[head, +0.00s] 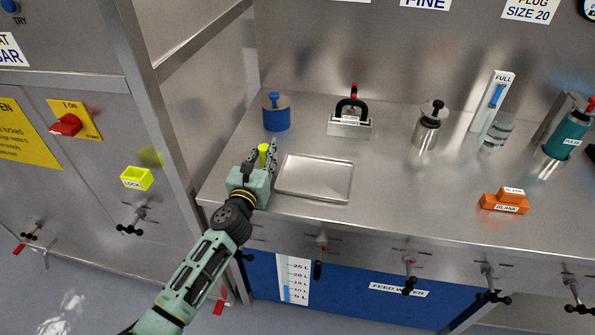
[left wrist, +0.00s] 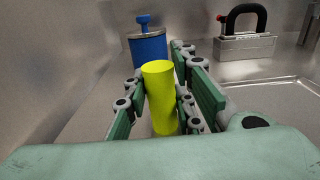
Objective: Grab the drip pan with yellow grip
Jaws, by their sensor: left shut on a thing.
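The drip pan (head: 314,178) is a shallow silver rectangular tray lying flat on the steel counter; part of it also shows at the right of the left wrist view (left wrist: 285,88). Its yellow grip (left wrist: 161,98) is an upright yellow cylinder at the pan's left side; its top shows in the head view (head: 263,150). My left gripper (head: 265,158) is shut on the yellow grip, with a green finger on each side of it in the left wrist view (left wrist: 163,105). The join between grip and pan is hidden. My right gripper is not in view.
A blue cylinder (head: 276,113) with a knob stands behind the gripper. A steel block with a black handle (head: 349,120) stands behind the pan. A steel canister (head: 428,126) and orange blanks (head: 504,202) are further right. The counter right of the pan is clear.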

